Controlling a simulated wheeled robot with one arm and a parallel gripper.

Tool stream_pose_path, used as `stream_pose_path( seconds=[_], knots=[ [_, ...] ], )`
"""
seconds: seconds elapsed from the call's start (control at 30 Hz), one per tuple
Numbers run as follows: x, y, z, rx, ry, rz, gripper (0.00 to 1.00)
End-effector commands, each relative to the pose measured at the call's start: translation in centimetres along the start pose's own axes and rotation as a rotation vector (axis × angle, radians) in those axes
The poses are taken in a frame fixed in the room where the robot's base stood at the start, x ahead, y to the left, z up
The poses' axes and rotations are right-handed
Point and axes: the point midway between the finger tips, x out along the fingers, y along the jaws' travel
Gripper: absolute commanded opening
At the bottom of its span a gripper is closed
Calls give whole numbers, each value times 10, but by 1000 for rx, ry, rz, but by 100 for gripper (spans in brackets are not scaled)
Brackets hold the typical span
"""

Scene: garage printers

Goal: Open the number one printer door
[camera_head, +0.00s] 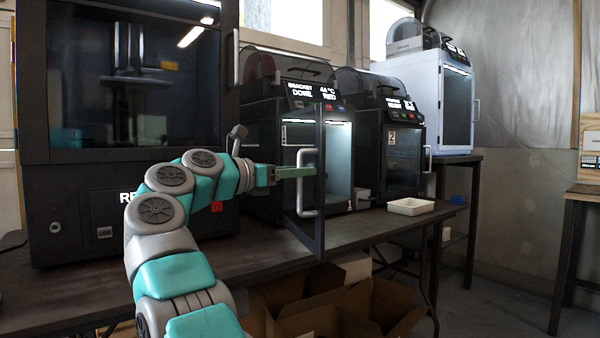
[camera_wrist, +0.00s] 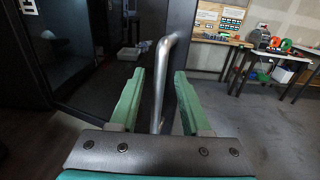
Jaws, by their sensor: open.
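The number one printer (camera_head: 270,130) is a black box with a lit display on top and a bright interior. Its glass door (camera_head: 318,215) stands partly open, swung out over the table's front edge. The pale door handle (camera_head: 301,183) is a vertical bar on the door. My gripper (camera_head: 297,172) is at the handle in the head view. In the wrist view my gripper (camera_wrist: 157,100) has its two green fingers apart, with the grey handle bar (camera_wrist: 160,85) between them. I cannot tell whether either finger touches the bar.
A large black printer (camera_head: 120,100) stands at left. The number two printer (camera_head: 390,140) and a white printer (camera_head: 440,100) stand to the right. A white tray (camera_head: 410,207) sits on the dark table (camera_head: 365,232). Open cardboard boxes (camera_head: 340,305) lie below the table edge.

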Motion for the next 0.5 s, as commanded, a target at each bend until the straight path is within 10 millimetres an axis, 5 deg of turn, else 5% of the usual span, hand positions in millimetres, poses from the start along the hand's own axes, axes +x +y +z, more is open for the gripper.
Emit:
stream_pose_path(
  seconds=[0.5],
  knots=[
    [-70,1,0,0,-1,2,47]
  ],
)
